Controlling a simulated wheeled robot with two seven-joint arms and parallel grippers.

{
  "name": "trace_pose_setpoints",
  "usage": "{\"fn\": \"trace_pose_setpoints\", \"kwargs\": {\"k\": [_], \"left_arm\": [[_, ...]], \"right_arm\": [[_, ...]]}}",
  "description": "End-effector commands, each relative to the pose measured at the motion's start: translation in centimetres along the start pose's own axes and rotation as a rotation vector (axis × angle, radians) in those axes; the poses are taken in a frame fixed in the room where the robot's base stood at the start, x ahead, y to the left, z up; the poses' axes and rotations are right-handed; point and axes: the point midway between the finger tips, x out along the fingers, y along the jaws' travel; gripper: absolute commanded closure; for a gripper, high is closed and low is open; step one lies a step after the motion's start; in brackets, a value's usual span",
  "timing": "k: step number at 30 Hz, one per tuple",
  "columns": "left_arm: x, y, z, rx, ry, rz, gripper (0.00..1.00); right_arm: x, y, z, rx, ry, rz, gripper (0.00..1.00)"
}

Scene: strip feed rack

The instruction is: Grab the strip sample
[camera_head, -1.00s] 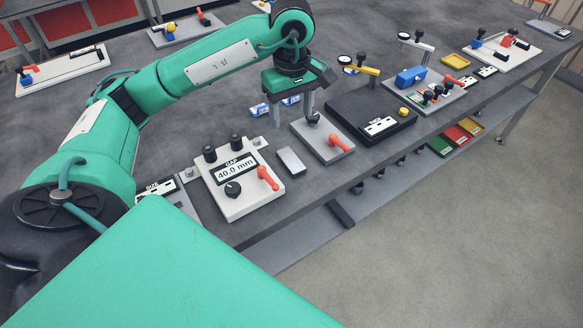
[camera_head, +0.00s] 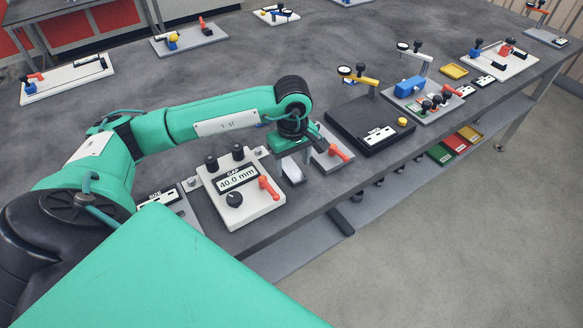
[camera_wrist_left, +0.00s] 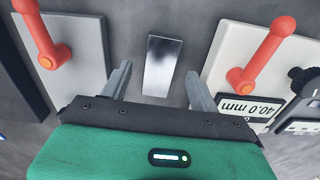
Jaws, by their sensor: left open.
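The strip sample looks like a small flat metal plate (camera_wrist_left: 162,66), lying on the dark bench top. In the head view only part of this plate (camera_head: 293,171) shows, next to my gripper. My left gripper (camera_wrist_left: 160,82) is open above the plate, one finger to each side of it in the left wrist view, and no contact can be made out. In the head view the left gripper (camera_head: 294,158) is partly hidden by its own wrist. My right gripper is not in view.
A white gap device (camera_head: 240,190) reading 40.0 mm with a red lever stands just left of the plate. A grey base with a red lever (camera_head: 338,152) stands just right. A black scale-like block (camera_head: 372,122) lies beyond. The bench's front edge is close.

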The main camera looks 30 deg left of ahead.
Motion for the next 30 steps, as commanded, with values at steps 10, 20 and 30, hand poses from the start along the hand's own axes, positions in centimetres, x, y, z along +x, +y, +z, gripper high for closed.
{"fn": "trace_pose_setpoints", "kwargs": {"k": [10,20,30], "left_arm": [[1.9,0.0,0.0,0.001,0.000,0.000,0.38],[1.9,0.0,0.0,0.001,0.000,0.000,0.89],[1.7,0.1,0.0,0.001,0.000,0.002,1.00]], "right_arm": [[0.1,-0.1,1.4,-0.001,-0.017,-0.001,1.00],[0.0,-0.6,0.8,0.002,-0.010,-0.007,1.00],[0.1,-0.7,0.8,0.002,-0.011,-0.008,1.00]]}}
